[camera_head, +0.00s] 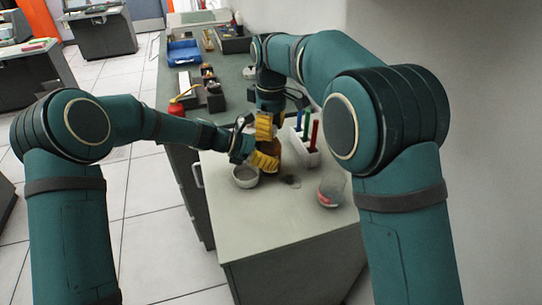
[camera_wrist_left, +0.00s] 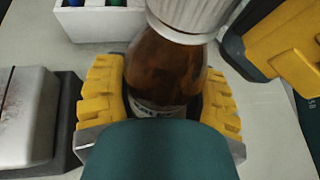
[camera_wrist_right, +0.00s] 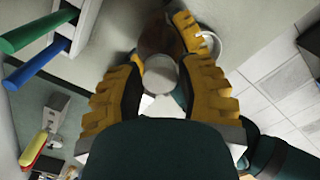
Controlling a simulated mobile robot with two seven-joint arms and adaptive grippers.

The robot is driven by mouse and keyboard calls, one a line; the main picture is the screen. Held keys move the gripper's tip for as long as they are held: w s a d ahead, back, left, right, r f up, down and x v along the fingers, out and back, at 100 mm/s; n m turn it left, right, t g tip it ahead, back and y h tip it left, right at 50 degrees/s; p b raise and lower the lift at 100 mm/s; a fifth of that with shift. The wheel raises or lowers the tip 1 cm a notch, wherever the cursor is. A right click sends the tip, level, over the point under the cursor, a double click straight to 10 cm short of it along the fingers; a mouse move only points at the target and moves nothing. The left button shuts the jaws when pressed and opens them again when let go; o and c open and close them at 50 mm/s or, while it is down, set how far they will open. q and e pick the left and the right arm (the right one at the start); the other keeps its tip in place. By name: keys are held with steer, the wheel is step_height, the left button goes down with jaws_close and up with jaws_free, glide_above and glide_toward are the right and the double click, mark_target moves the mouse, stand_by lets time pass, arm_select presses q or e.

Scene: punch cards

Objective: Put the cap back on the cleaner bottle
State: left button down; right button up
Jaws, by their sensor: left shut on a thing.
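The brown cleaner bottle (camera_head: 273,147) stands upright on the near part of the counter, partly hidden by my grippers. My left gripper (camera_head: 264,160) is shut around its body; in the left wrist view the bottle (camera_wrist_left: 165,72) sits between the yellow fingers. The white ribbed cap (camera_wrist_left: 190,14) is at the bottle's top; whether it is fully seated I cannot tell. My right gripper (camera_head: 264,124) is above the bottle, pointing down. In the right wrist view the cap (camera_wrist_right: 160,75) shows as a round white top between its spread fingers, which look apart from it.
A white rack (camera_head: 305,152) with green, blue and red sticks stands right of the bottle. A white bowl (camera_head: 245,176) is close in front, and a glass beaker with red contents (camera_head: 331,193) is near the right edge. The counter's front is clear.

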jaws_close()
steer(key=m, duration=0.5)
steer(key=shift+m, duration=0.4)
steer(key=o, duration=0.5)
jaws_free()
